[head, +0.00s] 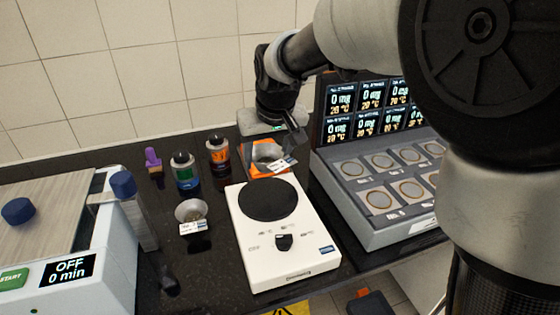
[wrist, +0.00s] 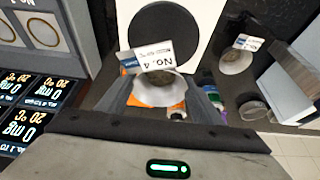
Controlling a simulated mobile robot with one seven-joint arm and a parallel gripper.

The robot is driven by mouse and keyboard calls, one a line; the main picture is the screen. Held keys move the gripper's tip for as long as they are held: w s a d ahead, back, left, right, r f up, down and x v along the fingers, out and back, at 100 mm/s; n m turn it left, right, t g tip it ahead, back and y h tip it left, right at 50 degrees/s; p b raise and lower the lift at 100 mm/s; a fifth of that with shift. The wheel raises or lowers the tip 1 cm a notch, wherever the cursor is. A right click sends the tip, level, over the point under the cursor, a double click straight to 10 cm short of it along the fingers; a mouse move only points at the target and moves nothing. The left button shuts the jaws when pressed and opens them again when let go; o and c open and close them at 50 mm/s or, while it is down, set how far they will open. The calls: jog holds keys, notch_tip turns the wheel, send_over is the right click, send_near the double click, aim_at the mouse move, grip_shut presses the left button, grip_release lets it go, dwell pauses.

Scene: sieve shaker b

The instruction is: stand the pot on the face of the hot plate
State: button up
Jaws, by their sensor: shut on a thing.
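The pot, a small silvery round vessel with a white tag reading No.4 (wrist: 158,88), is between the fingers of my gripper (wrist: 162,92) in the wrist view. My gripper (head: 268,150) is shut on it behind the hot plate in the head view, where mostly its tag shows. The pot is at or just above an orange-topped piece (head: 256,169); I cannot tell whether they touch. The hot plate (head: 290,268) is white, with a bare round black face (head: 268,199). The face also shows at the top of the wrist view (wrist: 178,22).
A similar tagged dish (head: 190,209) stands left of the hot plate. Green (head: 185,172) and orange (head: 218,152) bottles and a purple-topped item (head: 152,160) stand behind it. A grey multi-well unit with displays (head: 370,215) is close on the right; a white START machine (head: 105,255) is at left.

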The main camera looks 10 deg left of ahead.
aim_at(267, 169)
notch_tip(267, 169, down, 4)
jog(key=shift+s+r, duration=0.1)
jog(key=shift+s, duration=0.05)
jog(key=shift+f+b, duration=0.55)
jog(key=shift+f, duration=1.95)
jog(key=shift+f, duration=0.2)
jog(key=o, duration=1.1)
